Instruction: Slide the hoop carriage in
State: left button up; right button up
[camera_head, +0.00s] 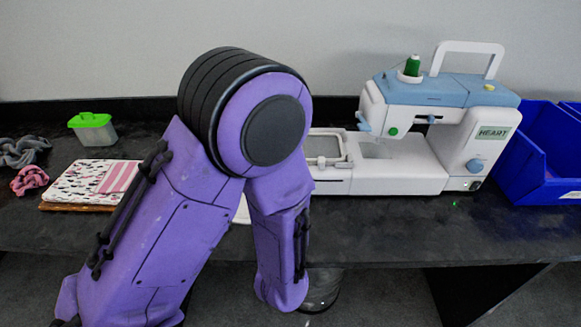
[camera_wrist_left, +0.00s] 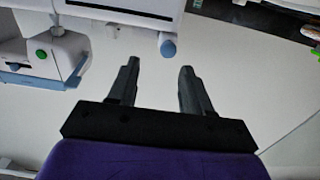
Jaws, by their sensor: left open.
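The white and blue sewing machine (camera_head: 405,165) stands on the dark table. A pale rectangular hoop frame (camera_head: 342,150) lies at its left end, partly hidden by my purple left arm. In the left wrist view, my open, empty left gripper (camera_wrist_left: 160,68) points toward a white block with a rounded blue knob (camera_wrist_left: 168,47) at its end. This block looks like the hoop carriage, but I cannot tell for sure. The knob appears beyond the fingertips, apart from them. The machine head with its green button (camera_wrist_left: 41,55) shows at left there. The head view hides my left gripper; my right is not visible.
Blue bins (camera_head: 540,165) stand right of the machine. At left are a green-lidded box (camera_head: 93,129), patterned fabric on a board (camera_head: 85,184) and scrunchies (camera_head: 29,180). A white edge (camera_head: 242,210) shows between my arm links. The table front right of my arm is clear.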

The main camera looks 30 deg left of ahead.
pick_arm(q)
jog(key=b+x, duration=0.1)
jog(key=x, duration=0.5)
jog(key=a+b+x, duration=0.1)
jog(key=x, duration=0.2)
jog(key=shift+s+a+r+b, duration=0.1)
jog(key=shift+s+r+b, duration=0.15)
jog(key=shift+b, duration=0.1)
jog(key=shift+w+a+f, duration=0.1)
jog(key=shift+f, duration=0.05)
grip_shut()
